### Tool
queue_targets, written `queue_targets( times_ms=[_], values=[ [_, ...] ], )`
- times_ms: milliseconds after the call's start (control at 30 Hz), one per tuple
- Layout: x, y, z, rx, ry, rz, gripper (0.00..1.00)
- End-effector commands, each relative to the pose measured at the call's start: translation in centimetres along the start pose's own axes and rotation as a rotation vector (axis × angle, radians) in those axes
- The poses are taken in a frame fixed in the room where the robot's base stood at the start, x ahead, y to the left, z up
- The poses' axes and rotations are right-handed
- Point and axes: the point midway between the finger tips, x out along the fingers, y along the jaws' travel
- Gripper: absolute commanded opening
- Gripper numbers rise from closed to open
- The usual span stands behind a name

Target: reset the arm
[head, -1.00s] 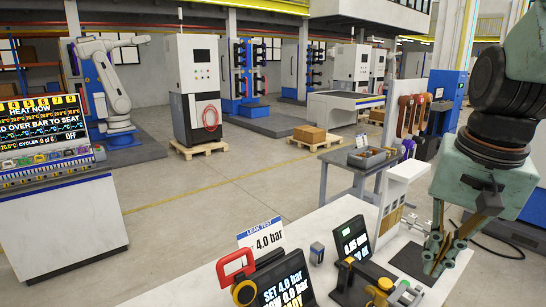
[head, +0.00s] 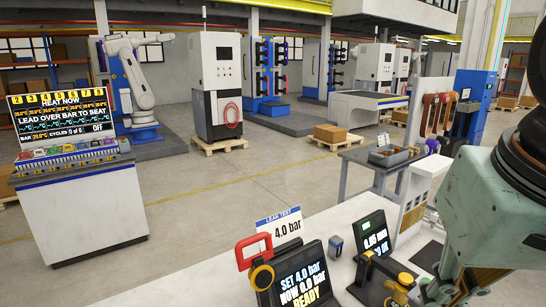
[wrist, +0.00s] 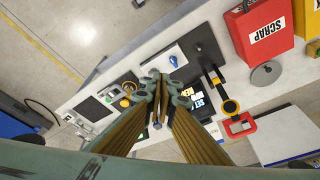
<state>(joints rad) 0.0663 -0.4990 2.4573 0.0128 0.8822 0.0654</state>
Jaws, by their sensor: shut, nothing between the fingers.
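My gripper (head: 436,294) is at the lower right of the head view, over the right part of the white bench (head: 205,279), its fingertips close to the bottom edge. The arm's pale green wrist housing fills the right side there. In the wrist view the brass-coloured fingers (wrist: 160,97) come together at their grey-green tips, with nothing held between them. They point down over the bench devices, apart from them as far as I can tell. The exact height above the bench is unclear.
A leak-test display (head: 296,281) reading READY, a red handle (head: 252,251) and a small dark screen (head: 373,238) stand on the bench. The wrist view shows a red SCRAP bin (wrist: 262,27) at upper right. A heating console (head: 70,150) stands left; open floor lies between.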

Motion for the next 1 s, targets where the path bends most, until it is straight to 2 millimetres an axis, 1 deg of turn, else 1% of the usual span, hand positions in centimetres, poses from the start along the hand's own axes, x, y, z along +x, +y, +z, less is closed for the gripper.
queue_targets(
  times_ms=[33, 100, 200, 400, 1000],
  values=[
    [0.1, -0.2, 0.8, -0.023, 0.008, -0.003, 0.0],
    [0.0, -0.4, 1.6, -0.052, 0.016, -0.005, 0.0],
    [-0.1, -0.7, 2.6, -0.088, 0.027, -0.008, 0.0],
    [-0.1, -0.9, 3.9, -0.129, 0.039, -0.011, 0.0],
    [-0.2, -1.0, 4.1, -0.138, 0.041, -0.012, 0.0]
  ],
)
